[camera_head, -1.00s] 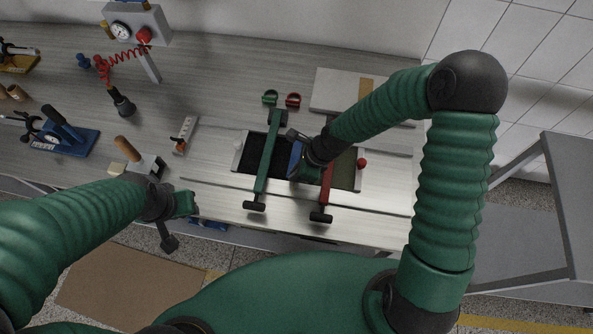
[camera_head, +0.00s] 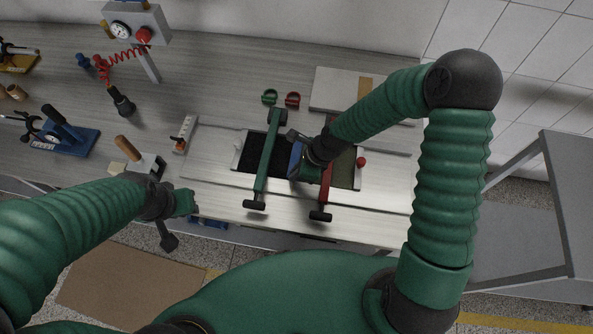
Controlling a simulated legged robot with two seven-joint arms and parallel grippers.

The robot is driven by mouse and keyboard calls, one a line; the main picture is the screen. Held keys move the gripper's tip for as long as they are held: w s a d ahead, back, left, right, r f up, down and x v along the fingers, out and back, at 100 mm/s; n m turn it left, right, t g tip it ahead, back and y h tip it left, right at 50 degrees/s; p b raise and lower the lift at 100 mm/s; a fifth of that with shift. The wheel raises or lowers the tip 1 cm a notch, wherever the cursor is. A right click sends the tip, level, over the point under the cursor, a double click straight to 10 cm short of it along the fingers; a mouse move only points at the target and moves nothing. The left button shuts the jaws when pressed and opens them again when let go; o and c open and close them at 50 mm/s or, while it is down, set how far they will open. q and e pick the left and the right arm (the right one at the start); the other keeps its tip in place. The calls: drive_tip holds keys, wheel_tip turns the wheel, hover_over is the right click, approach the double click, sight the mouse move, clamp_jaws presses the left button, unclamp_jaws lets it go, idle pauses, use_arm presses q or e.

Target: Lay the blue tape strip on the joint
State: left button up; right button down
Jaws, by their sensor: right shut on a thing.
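The blue tape strip (camera_head: 296,158) shows as a small blue piece at my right gripper (camera_head: 298,160), between the green bar (camera_head: 265,165) and the red bar (camera_head: 326,185). My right gripper is shut on it, low over the dark sheets; whether the strip touches them I cannot tell. The joint is hidden under the strip and gripper. A black sheet (camera_head: 250,174) lies at the left and a dark olive sheet (camera_head: 344,172) at the right. My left gripper (camera_head: 182,217) is in front of the bench edge, away from the sheets; its jaws are unclear.
A scraper-like tool with a wooden handle (camera_head: 128,148) stands near my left gripper. A gauge post (camera_head: 140,24) with a red coiled hose is at the back left. A grey board (camera_head: 335,90) lies behind the sheets. The bench right of them is fairly clear.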

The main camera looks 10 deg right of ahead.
idle(0.4)
drive_tip(key=c, duration=1.5)
unclamp_jaws()
drive_tip(key=v, duration=1.7)
drive_tip(key=s+d+f+n+h, duration=0.1)
drive_tip(key=s+d+n+h, duration=0.1)
drive_tip(key=n, duration=0.9)
drive_tip(key=s+d+f+n+h, duration=0.1)
drive_tip(key=s+n, duration=0.4)
drive_tip(key=n, duration=0.6)
drive_tip(key=shift+s+d+n+t+h, duration=0.2)
drive_tip(key=shift+d+n+t+h, duration=0.15)
drive_tip(key=shift+d+h, duration=0.35)
